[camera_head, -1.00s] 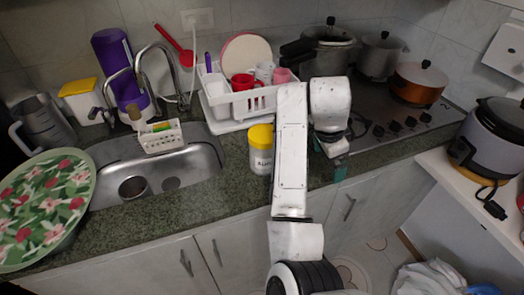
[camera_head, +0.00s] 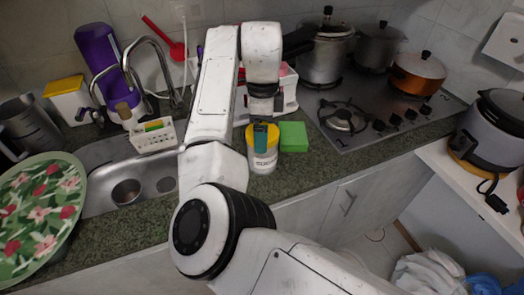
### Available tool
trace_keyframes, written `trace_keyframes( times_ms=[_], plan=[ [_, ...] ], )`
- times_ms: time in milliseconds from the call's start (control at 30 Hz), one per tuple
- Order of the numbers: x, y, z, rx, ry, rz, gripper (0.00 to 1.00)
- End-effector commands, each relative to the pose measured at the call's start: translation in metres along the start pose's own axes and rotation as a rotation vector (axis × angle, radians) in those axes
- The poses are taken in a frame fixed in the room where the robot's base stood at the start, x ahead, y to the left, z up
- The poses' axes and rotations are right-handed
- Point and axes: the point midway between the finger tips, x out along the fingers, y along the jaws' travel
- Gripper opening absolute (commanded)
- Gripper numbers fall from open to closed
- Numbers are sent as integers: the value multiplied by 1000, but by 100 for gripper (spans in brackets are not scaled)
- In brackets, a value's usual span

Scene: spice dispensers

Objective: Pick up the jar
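The jar (camera_head: 263,160) is white with a yellow lid and a dark printed label. It stands upright on the green stone counter, near its front edge. My gripper (camera_head: 261,136) points down at the jar's lid, with a teal fingertip in front of the yellow. The fingertip overlaps the lid in this view. I cannot tell whether it touches the lid, and the gap between the fingers is hidden.
A green block (camera_head: 293,136) lies just right of the jar. The white dish rack (camera_head: 284,96) is behind, partly hidden by my arm. The sink (camera_head: 150,175) is left, with a sponge holder (camera_head: 152,138). The stove (camera_head: 365,118) is right.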

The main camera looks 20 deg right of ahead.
Motion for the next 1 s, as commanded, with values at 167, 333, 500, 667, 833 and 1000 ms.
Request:
trace_keyframes(
  times_ms=[167, 333, 500, 667, 833, 1000],
  plan=[
    [11, 1, 0, -1, 1, 1, 100],
    [35, 5, -1, -1, 1, 3, 100],
    [54, 4, -1, -1, 1, 1, 100],
    [58, 4, -1, -1, 1, 0, 100],
    [58, 4, -1, 0, 0, 0, 95],
    [58, 4, -1, 0, 0, 0, 79]
  ],
)
